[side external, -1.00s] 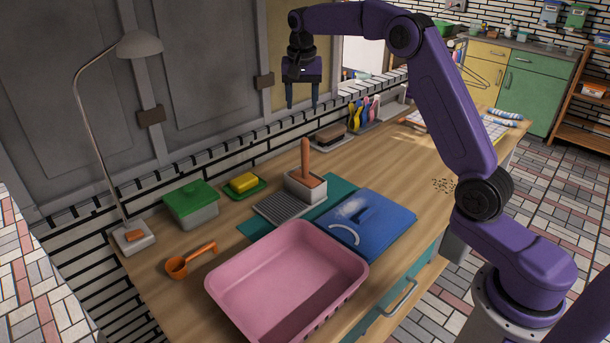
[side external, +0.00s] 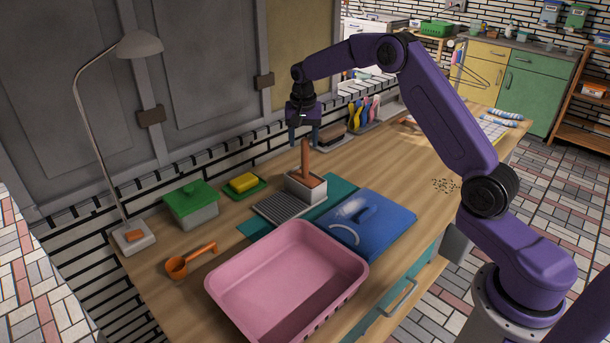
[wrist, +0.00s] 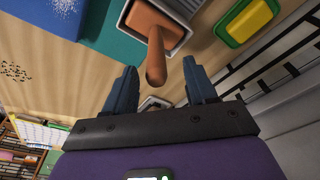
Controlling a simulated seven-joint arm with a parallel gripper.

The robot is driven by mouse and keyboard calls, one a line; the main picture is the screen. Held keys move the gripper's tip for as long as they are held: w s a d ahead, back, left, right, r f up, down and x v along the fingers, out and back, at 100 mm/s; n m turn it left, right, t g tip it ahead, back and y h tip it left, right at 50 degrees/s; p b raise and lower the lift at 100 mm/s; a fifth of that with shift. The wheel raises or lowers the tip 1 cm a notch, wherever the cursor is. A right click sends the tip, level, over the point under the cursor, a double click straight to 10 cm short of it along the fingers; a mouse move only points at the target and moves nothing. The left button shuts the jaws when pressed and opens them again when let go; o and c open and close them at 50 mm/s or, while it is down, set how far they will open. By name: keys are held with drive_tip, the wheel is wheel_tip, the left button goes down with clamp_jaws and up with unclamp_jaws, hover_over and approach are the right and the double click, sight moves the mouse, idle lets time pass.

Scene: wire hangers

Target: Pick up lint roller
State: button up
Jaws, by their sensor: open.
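An upright orange handle (side external: 306,160) on an orange block stands in a pale grey holder (side external: 304,191); I take it for the lint roller. My gripper (side external: 303,138) is open and points down close to the top of the orange handle. In the wrist view, the orange handle (wrist: 157,55) reaches towards the gap between my open fingers (wrist: 162,85). Nothing is held. I cannot tell whether a finger touches the handle.
A pink basin (side external: 285,270) stands at the front. A green box (side external: 192,204), a yellow block on a green dish (side external: 243,183) and a lamp (side external: 134,238) are at left. A brown-topped tray (side external: 331,136) and coloured pegs (side external: 364,110) are behind. Wall runs along the back.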

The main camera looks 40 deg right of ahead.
sight(305, 165)
drive_tip(key=shift+w+d+f, duration=0.1)
drive_tip(key=shift+d+f, duration=0.15)
drive_tip(key=shift+f, duration=0.95)
drive_tip(key=shift+d+f, duration=0.2)
drive_tip(key=shift+f, duration=0.95)
clamp_jaws()
